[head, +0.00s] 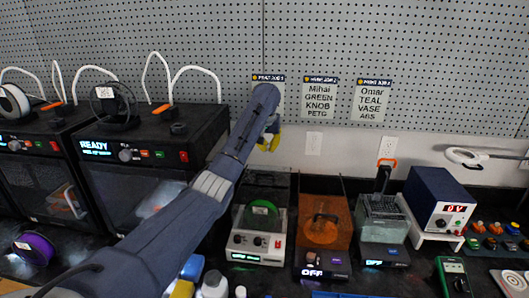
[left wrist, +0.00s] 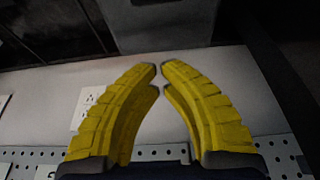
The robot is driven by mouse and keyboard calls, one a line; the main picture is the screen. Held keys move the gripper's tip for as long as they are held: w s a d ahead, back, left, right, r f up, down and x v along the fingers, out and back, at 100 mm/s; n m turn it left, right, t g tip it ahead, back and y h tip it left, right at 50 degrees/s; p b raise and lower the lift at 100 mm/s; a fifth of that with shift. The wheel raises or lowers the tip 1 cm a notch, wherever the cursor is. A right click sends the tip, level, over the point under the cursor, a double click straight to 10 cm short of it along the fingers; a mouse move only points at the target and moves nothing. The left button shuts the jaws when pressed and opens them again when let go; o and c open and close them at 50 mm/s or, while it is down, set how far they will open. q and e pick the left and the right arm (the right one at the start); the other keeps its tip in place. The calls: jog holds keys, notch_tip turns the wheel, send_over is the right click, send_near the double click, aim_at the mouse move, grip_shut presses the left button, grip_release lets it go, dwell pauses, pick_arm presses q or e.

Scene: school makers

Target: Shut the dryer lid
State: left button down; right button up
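The dryer (head: 246,246) is a low white box with knobs and a small lit display on its front, standing on the bench right of the black machines. A green spool (head: 262,213) sits in it. A dark see-through panel, which looks like its lid (head: 268,182), stands up behind the spool, so the dryer looks open. My left gripper (head: 268,142) is above and behind the dryer, close to the pegboard wall. In the left wrist view, its yellow fingers (left wrist: 159,75) curve together with their tips almost touching and nothing between them. My right gripper is not in view.
Black machines (head: 130,150) with cables stand left. An orange see-through unit (head: 323,225) and a unit with a clear tank (head: 382,225) stand right of the dryer, then a blue power supply (head: 440,205). Bottles (head: 214,285) stand in front, partly behind my left arm.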

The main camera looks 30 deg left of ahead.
pick_arm(q)
send_over(269, 172)
notch_tip(269, 172, down, 8)
jog(key=shift+w+a+f, duration=0.1)
jog(key=shift+w+f, duration=0.05)
jog(key=shift+s+d+f, duration=0.1)
jog(key=shift+s+d, duration=0.15)
jog(key=shift+s, duration=0.35)
jog(key=shift+s+d+f, duration=0.1)
jog(key=shift+s+d, duration=0.1)
jog(key=shift+s, duration=0.35)
jog(key=shift+s+d+f, duration=0.1)
jog(key=shift+s+d, duration=0.15)
jog(key=shift+s, duration=0.35)
jog(key=shift+d, duration=0.1)
